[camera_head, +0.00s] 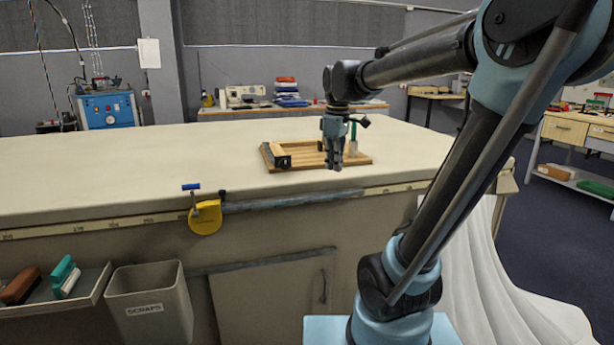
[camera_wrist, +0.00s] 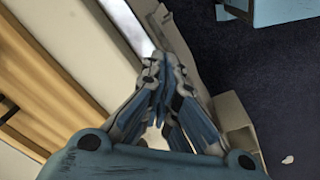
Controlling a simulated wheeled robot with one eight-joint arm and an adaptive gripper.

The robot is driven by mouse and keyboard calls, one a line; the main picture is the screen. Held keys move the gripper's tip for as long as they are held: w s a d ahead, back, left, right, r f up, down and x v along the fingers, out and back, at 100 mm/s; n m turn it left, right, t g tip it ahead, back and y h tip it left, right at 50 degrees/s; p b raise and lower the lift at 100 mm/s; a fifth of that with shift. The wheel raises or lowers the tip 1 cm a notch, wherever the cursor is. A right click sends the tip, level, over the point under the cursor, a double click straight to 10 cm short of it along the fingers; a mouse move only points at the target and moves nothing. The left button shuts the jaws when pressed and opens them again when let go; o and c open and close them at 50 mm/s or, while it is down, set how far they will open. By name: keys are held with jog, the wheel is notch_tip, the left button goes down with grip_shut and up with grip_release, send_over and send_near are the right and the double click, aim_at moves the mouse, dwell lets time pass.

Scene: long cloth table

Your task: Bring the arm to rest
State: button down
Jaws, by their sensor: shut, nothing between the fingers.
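My gripper (camera_head: 334,167) hangs pointing down from my outstretched arm, over the front part of the long cloth table (camera_head: 120,165). In the head view it overlaps the right half of a wooden tray (camera_head: 367,160); I cannot tell its exact height. In the wrist view my gripper (camera_wrist: 160,62) has its fingertips together, with nothing held between them. The table's front edge runs diagonally below it there, with dark floor (camera_wrist: 285,100) to the right.
A yellow tape measure (camera_head: 206,217) hangs at the table's front edge. A scraps bin (camera_head: 148,305) stands below. The table's left part is clear.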

jog(key=s+d+f+m, duration=0.5)
jog(key=s+f+m, duration=0.1)
jog(key=s+f, duration=0.3)
jog(key=s+d+f+m+t, duration=0.1)
jog(key=s+d+f+m, duration=0.4)
jog(key=s+f, duration=0.4)
jog(key=shift+s+d+f+m, duration=0.2)
jog(key=shift+d+f+m, duration=0.25)
jog(key=shift+f, duration=0.4)
jog(key=shift+a, duration=0.1)
jog(key=shift+w+f, duration=0.2)
jog(key=shift+w, duration=0.25)
